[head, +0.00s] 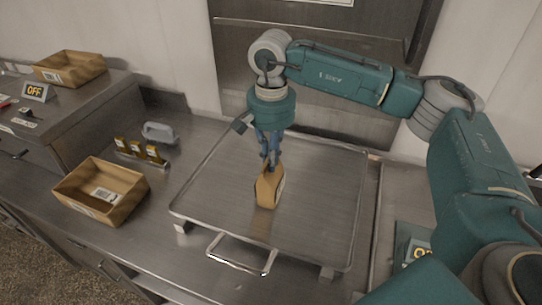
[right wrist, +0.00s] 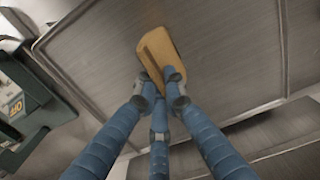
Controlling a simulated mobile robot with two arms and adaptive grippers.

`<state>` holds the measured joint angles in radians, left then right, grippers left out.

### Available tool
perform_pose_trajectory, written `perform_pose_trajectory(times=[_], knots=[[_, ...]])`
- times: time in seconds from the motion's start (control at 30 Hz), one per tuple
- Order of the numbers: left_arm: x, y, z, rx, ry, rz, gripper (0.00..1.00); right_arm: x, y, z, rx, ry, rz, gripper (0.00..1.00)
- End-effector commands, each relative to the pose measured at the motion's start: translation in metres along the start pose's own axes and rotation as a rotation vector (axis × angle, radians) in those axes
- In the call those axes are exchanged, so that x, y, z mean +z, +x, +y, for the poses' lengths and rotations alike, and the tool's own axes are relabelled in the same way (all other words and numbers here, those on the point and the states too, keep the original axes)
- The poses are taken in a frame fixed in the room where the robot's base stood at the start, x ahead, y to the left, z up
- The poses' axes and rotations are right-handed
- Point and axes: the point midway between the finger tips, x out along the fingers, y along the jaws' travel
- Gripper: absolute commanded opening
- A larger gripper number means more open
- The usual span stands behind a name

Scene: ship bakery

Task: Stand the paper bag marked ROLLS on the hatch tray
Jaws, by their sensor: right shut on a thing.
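A brown paper bag (head: 268,190) is upright at the middle of the hatch tray (head: 325,215), a wide metal tray with a front handle. No ROLLS mark can be read on it from here. My right gripper (head: 269,160) comes down from above and is shut on the top of the bag. In the right wrist view the blue fingers (right wrist: 160,85) close on the bag (right wrist: 163,55) over the bare metal tray (right wrist: 225,40). I cannot tell whether the bag's base touches the tray. My left gripper is not in view.
A cardboard box (head: 75,197) with a label stands left of the tray, and another box (head: 70,68) is on the raised counter. Several small yellow-brown items (head: 140,151) and a grey handled object (head: 160,132) lie between. The tray around the bag is clear.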

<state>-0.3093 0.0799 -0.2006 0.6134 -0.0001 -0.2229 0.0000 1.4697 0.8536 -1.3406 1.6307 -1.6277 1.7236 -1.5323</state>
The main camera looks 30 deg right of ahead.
Motion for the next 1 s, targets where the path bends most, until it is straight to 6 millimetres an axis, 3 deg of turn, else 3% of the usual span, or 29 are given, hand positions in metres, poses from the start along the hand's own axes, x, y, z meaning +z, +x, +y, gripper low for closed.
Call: perform_pose_trajectory(times=[0.27, 0.3, 0.37, 0.4, 0.8, 1.0], knots=[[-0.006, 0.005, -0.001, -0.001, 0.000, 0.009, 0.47, 0.000, 0.004, 0.000, -0.001, 0.000, 0.000, 0.00], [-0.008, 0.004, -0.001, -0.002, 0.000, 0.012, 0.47, 0.000, 0.003, 0.000, 0.000, 0.000, 0.000, 0.15], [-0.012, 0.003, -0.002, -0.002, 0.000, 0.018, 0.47, 0.000, 0.002, 0.000, 0.000, 0.000, 0.000, 0.27], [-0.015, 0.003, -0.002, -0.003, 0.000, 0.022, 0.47, 0.000, 0.003, 0.000, 0.000, 0.000, 0.000, 0.28], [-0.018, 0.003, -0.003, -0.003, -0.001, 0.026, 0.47, 0.000, -0.005, -0.001, -0.002, 0.000, 0.001, 0.28], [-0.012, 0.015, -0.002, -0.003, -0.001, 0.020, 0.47, -0.001, -0.042, -0.002, -0.006, -0.001, 0.003, 0.28]])
